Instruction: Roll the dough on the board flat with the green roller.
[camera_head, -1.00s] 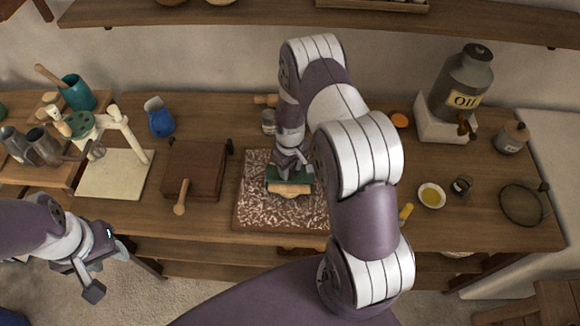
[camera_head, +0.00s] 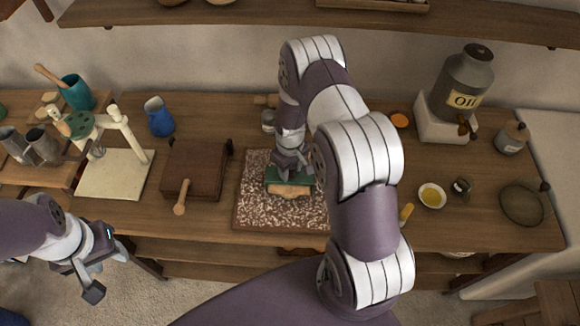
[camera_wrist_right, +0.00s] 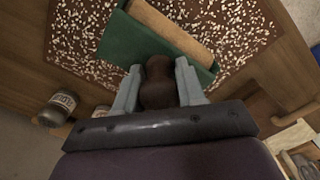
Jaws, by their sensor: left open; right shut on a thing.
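My right gripper (camera_wrist_right: 157,88) is shut on the dark brown knob (camera_wrist_right: 158,84) of the green roller (camera_wrist_right: 135,38), over the board. The green roller (camera_head: 276,186) also shows in the head view, partly covered by the gripper. A tan rounded piece, which looks like the dough (camera_head: 290,191), lies against the roller's near side; in the wrist view the dough (camera_wrist_right: 172,30) runs along its edge. I cannot tell how much is under the roller. The brown board (camera_head: 250,215) is speckled white. My left gripper (camera_head: 92,275) is open and empty, away from the table at lower left.
A brown wooden box (camera_head: 195,165) with a handle stands left of the board. A blue jug (camera_head: 159,118) stands behind it. A small jar (camera_head: 268,122) stands behind the board.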

